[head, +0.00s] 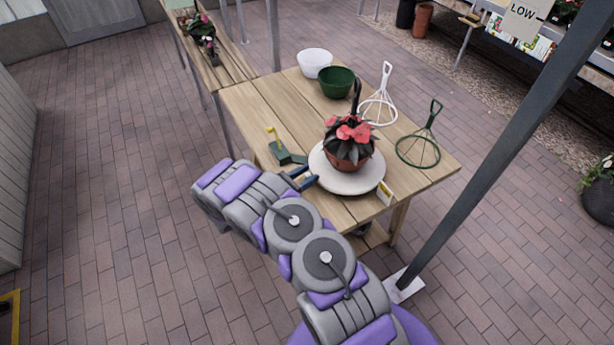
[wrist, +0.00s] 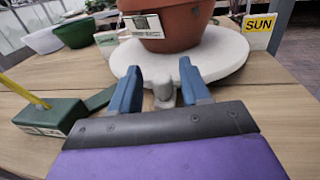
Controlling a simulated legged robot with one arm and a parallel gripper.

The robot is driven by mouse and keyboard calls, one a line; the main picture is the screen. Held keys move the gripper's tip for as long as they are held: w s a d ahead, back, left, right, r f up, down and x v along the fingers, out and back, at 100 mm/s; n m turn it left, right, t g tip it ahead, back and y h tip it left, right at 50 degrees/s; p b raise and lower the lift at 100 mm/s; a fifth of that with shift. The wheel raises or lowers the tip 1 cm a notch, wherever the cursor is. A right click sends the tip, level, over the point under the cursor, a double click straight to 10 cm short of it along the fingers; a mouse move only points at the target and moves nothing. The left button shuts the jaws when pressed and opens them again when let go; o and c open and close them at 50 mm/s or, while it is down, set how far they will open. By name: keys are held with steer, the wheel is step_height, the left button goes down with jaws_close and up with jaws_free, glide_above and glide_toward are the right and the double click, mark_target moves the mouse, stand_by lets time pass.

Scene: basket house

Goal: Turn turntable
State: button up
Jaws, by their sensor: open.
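The turntable (head: 318,178) is a pale round disc on the wooden table, with a flowering plant in a terracotta pot (head: 347,158) standing on it. In the wrist view the turntable (wrist: 225,60) lies just ahead of my gripper, and the pot (wrist: 180,25) rises above it. A small grey knob (wrist: 163,93) at the near rim shows between my two blue fingers. My gripper (wrist: 159,70) is open, with a finger on each side of the knob; I cannot tell whether either touches it. In the head view my gripper (head: 308,177) is at the disc's left edge.
On the table (head: 250,100) stand a white bowl (head: 315,63), a green bowl (head: 336,82), white and green wire stands (head: 380,108) (head: 418,150), and a green block (head: 280,153) left of my gripper. A yellow SUN sign (wrist: 258,24) is right of the disc. A grey post (head: 500,150) stands at right.

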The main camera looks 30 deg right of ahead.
steer(key=shift+d, duration=0.2)
jaws_close()
stand_by(0.4)
